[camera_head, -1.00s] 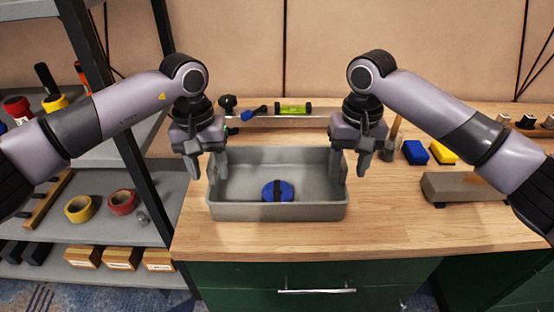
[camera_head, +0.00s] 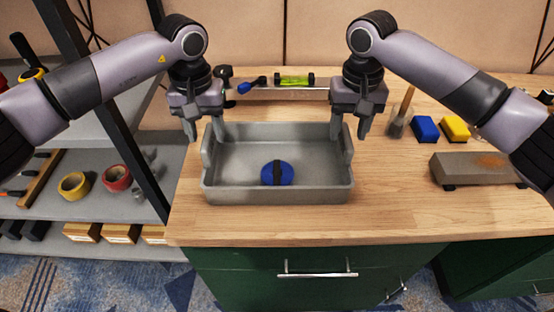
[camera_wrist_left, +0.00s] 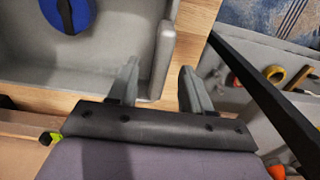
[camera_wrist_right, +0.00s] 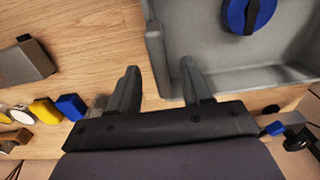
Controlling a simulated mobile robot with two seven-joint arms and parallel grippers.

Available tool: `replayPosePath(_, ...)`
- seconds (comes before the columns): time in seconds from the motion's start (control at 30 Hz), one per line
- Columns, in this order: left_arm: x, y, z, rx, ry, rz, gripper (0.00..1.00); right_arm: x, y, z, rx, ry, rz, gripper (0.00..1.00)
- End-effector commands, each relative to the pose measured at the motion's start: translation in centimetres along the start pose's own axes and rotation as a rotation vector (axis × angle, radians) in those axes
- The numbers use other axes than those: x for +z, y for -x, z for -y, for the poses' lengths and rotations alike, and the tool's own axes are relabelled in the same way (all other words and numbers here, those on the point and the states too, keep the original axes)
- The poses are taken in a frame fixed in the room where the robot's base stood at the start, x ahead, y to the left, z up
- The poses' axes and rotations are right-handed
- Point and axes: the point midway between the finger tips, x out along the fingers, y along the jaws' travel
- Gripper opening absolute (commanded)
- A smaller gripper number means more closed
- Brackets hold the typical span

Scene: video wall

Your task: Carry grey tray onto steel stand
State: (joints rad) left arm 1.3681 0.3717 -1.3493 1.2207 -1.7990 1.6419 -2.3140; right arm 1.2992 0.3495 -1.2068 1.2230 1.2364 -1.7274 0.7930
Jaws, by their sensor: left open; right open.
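The grey tray (camera_head: 230,193) sits on the wooden worktop, upright, with a blue round object with a black band (camera_head: 277,172) inside it. My left gripper (camera_head: 204,138) is open, its fingers on either side of the tray's left end wall near the back. The left wrist view shows that wall (camera_wrist_left: 163,55) between the fingers. My right gripper (camera_head: 350,135) is open in the same way at the right end wall, which also shows between the fingers in the right wrist view (camera_wrist_right: 157,60). I cannot tell whether the fingers touch the walls. I cannot make out a steel stand for certain.
A rack with grey shelves (camera_head: 110,203) holds tape rolls and boxes at left. A spirit level (camera_head: 294,80) lies behind the tray. Blue (camera_head: 425,128) and yellow (camera_head: 455,127) blocks and a sharpening stone (camera_head: 476,167) lie right. Worktop between tray and stone is clear.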

Motion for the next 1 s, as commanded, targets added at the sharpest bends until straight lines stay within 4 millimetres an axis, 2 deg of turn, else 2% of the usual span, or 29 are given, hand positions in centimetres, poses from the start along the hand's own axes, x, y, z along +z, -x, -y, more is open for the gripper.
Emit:
replayPosePath(0.1, 0.1, -2.0, 0.0, -0.001, 0.000, 0.003, 0.49, 0.0, -2.0, -0.1, 0.001, -0.001, 0.002, 0.49)
replayPosePath(0.33, 0.0, -4.7, 0.0, 0.000, -0.001, 0.001, 0.49, 0.0, -4.7, -0.1, 0.001, -0.001, 0.001, 0.49)
replayPosePath(0.5, 0.0, -5.4, 0.0, 0.000, 0.000, 0.000, 0.49, 0.0, -5.4, 0.0, 0.000, 0.000, 0.001, 0.49)
replayPosePath(0.73, 0.0, -5.4, 0.0, 0.000, 0.000, 0.000, 0.49, 0.0, -5.4, 0.0, 0.000, 0.000, 0.000, 0.49)
replayPosePath(0.77, 0.0, -5.4, 0.0, 0.000, 0.000, -0.001, 0.42, 0.0, -5.4, 0.0, 0.000, -0.001, 0.000, 0.42)
replayPosePath(0.8, 0.0, -5.4, 0.0, 0.000, 0.000, -0.001, 0.29, 0.0, -5.4, 0.0, 0.000, -0.001, 0.000, 0.29)
replayPosePath(0.9, 0.0, -5.4, 0.0, 0.000, 0.000, -0.001, 0.00, 0.0, -5.4, 0.0, 0.000, -0.001, 0.000, 0.00)
replayPosePath(1.0, 0.0, -5.4, 0.0, 0.000, 0.000, -0.001, 0.00, 0.0, -5.4, -0.1, 0.000, -0.001, 0.000, 0.00)
